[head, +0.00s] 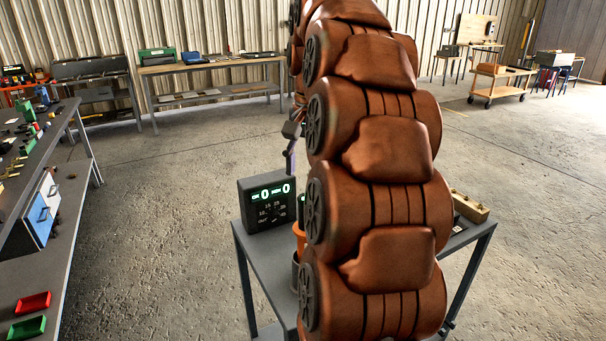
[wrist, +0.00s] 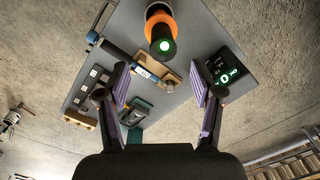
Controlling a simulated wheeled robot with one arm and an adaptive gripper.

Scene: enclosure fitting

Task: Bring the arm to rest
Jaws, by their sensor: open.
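My gripper (wrist: 160,68) shows in the wrist view with its two purple-padded fingers spread wide and nothing between them. It is above the grey table and apart from it. In the head view my brown arm fills the middle and hides much of the table (head: 262,262). A small part of my gripper (head: 291,140) shows at the arm's left edge, above the table; its fingertips are hard to make out there.
On the table are a dark display box (head: 267,203) with green digits, an orange-and-black cylinder (wrist: 159,28) with a green-lit end, a wooden block (head: 469,207) and a green part (wrist: 135,112). A cluttered workbench (head: 60,115) stands left. Open concrete floor surrounds the table.

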